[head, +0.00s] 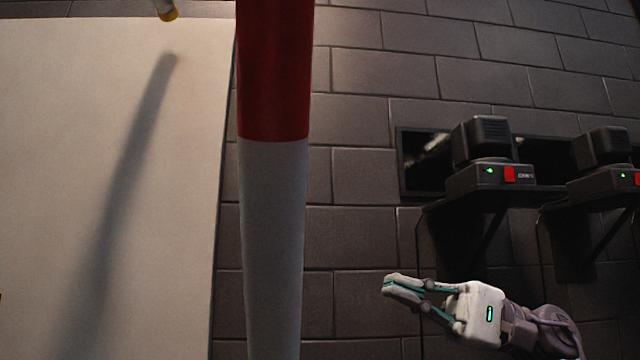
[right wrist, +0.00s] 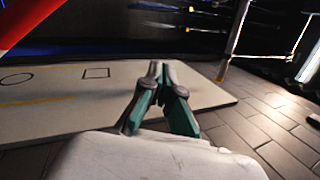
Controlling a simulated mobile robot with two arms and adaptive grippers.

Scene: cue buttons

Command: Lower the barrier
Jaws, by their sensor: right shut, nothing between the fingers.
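The barrier pole (head: 273,200), striped red and white, stands upright in the middle of the head view, from the top edge to the bottom edge. A red and white piece at the upper left of the right wrist view (right wrist: 22,22) looks like part of it. My right gripper (head: 388,288) is shut and empty, to the right of the pole and apart from it in the picture. Its fingertips meet in the right wrist view (right wrist: 161,75). My left gripper is not in view. The barrier's base is not visible.
A pale board (head: 110,130) fills the left, with a long shadow across it. Two dark devices with green lights and red buttons, one nearer (head: 490,175) and one at the right edge (head: 605,180), stand on the right. Dark tiled floor (head: 360,170) lies between.

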